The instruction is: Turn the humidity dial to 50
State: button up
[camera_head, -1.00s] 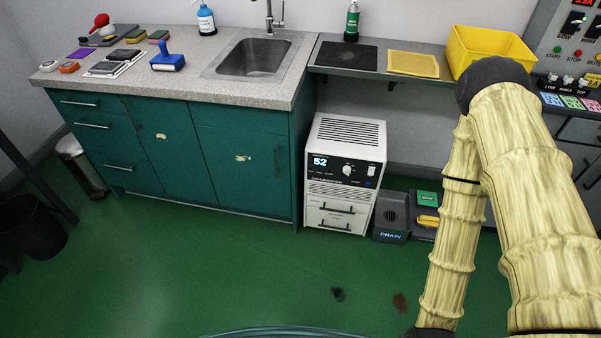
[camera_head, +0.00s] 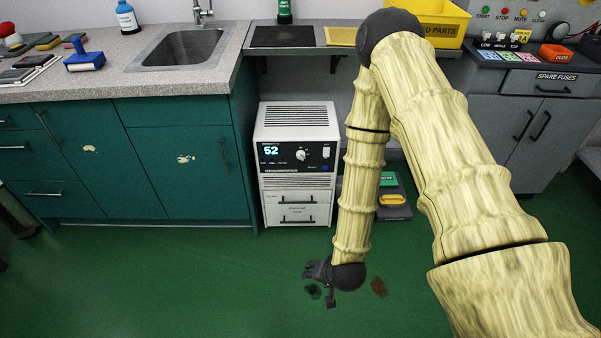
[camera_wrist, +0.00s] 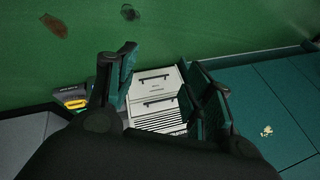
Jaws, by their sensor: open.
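The white dehumidifier (camera_head: 297,165) stands on the green floor, right of the teal cabinet. Its display (camera_head: 271,150) reads 52. The humidity dial (camera_head: 302,155) is a small round knob right of the display, with a switch (camera_head: 326,152) further right. My gripper (camera_head: 318,272) hangs low over the floor in front of the unit, apart from the dial.
The teal cabinet (camera_head: 180,170) with a sink (camera_head: 185,48) is on the left. A grey shelf (camera_head: 300,42) passes above the dehumidifier. A low dark unit with a yellow handle (camera_head: 392,200) stands to its right. Floor (camera_head: 200,285) in front is mostly clear, with dark stains.

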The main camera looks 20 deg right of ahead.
jog(key=w+f+m+t+b, duration=0.35)
jog(key=w+b, duration=0.45)
jog(key=w, duration=0.3)
jog(key=m+t+h+b, duration=0.4)
jog(key=m+t+b, duration=0.5)
jog(key=m+b, duration=0.85)
send_near(301, 158)
jog(key=w+n+b, duration=0.1)
jog(key=w+b, duration=0.1)
jog(key=w+n+b, duration=0.1)
jog(key=w+b, duration=0.1)
jog(key=w, duration=0.1)
jog(key=w+d+n+b, duration=0.1)
jog(key=w+b, duration=0.1)
jog(key=b, duration=0.1)
jog(key=shift+w+d+f, duration=0.1)
jog(key=shift+w+f, duration=0.05)
jog(key=shift+w, duration=0.9)
jog(key=c, duration=1)
